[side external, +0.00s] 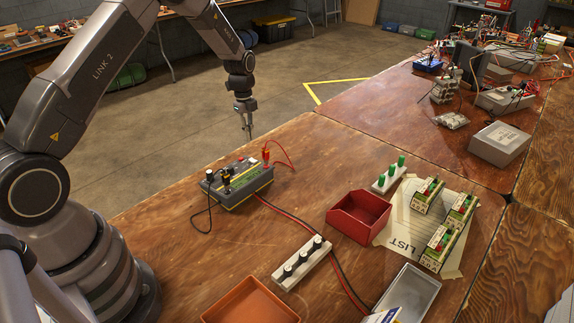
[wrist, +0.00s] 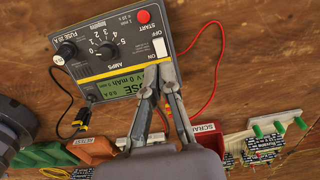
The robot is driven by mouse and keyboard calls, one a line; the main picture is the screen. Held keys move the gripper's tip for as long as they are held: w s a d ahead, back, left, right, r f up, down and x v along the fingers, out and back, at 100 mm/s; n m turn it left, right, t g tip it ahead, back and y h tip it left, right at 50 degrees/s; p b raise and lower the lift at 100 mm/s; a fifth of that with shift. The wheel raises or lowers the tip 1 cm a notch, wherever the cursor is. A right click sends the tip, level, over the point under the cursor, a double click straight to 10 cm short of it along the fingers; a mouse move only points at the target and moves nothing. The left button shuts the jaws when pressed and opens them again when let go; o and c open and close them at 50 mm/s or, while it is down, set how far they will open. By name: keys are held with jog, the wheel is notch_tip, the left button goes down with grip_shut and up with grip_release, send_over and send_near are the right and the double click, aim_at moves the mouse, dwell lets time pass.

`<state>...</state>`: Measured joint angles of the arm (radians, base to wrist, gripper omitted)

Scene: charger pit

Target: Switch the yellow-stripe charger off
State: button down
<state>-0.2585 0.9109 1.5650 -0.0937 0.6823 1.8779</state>
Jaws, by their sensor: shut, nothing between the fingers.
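The charger (side external: 237,184) is a dark box with a yellow stripe along its lower edge, sitting on the wooden bench. In the wrist view its panel (wrist: 108,52) shows an AMPS dial (wrist: 108,49), a red START button (wrist: 144,17), a green display (wrist: 120,88) and a white rocker switch (wrist: 160,47) between OFF and ON labels. The fingertips partly cover the display and sit close to the switch's ON side in that view. My gripper (side external: 248,136) is shut and empty, pointing down above the charger's far side. Which way the switch is tipped is unclear.
A red lead (wrist: 207,65) curls from the charger, and a black lead (side external: 192,212) hangs at its left. A red scrap bin (side external: 340,226), orange tray (side external: 235,303), black-peg rack (side external: 284,279) and green-peg rack (side external: 379,186) stand nearby. Battery packs lie on paper at right.

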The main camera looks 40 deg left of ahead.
aim_at(255, 161)
jog(key=f, duration=0.6)
jog(key=shift+d, duration=0.2)
jog(key=shift+f, duration=0.15)
jog(key=shift+a+f, duration=0.15)
jog(key=shift+f, duration=0.3)
jog(key=shift+s+d+r, duration=0.1)
jog(key=shift+d+r, duration=0.05)
jog(key=shift+d, duration=0.8)
notch_tip(255, 161, up, 15)
jog(key=a, duration=0.1)
jog(key=shift+w+a, duration=0.15)
jog(key=shift+w, duration=0.1)
